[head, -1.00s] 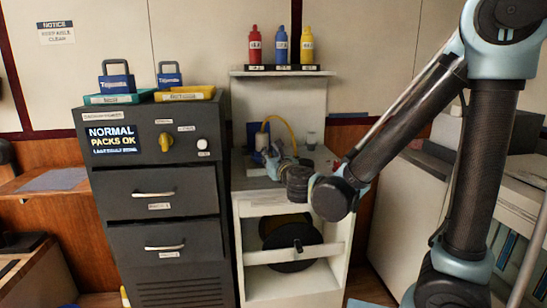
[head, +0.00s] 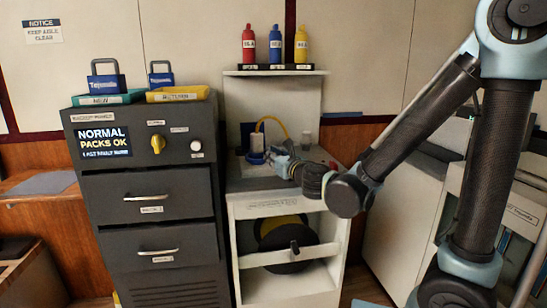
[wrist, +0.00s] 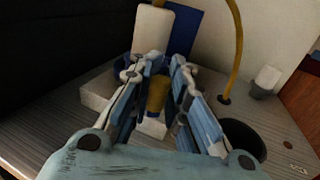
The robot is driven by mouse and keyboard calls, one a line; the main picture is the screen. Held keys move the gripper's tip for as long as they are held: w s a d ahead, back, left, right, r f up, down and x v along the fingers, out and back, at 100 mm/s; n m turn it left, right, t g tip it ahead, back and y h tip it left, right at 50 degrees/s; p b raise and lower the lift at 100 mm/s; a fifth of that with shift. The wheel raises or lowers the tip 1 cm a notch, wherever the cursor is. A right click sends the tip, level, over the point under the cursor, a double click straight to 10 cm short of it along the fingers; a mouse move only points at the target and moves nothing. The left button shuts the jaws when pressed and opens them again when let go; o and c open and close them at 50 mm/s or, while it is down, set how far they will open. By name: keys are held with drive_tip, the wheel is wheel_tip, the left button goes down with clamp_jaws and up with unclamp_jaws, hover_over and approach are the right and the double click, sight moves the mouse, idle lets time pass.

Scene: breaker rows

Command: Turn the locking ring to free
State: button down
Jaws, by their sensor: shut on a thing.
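A connector unit with a white upright body (wrist: 151,30) and a blue panel behind it stands on the counter; in the head view it is a small white-and-blue shape (head: 257,143) with a yellow cable. A yellow cylindrical part (wrist: 157,94), apparently the locking ring, sits low at its front. My gripper (wrist: 158,72) reaches in with a finger on each side of this part and is shut on it. The fingers hide its sides, and no free or locked marking is readable. My gripper also shows in the head view (head: 268,155), in front of the unit.
The yellow cable (wrist: 238,40) arcs down to the counter (wrist: 50,135) at right. A dark drawer cabinet (head: 150,215) stands at left; a bottle shelf (head: 275,73) is above.

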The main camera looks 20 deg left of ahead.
drive_tip(key=shift+w+d, duration=0.1)
drive_tip(key=shift+d, duration=0.2)
drive_tip(key=c, duration=1.5)
unclamp_jaws()
drive_tip(key=shift+c, duration=0.2)
drive_tip(key=v, duration=1.2)
drive_tip(key=shift+a, duration=0.1)
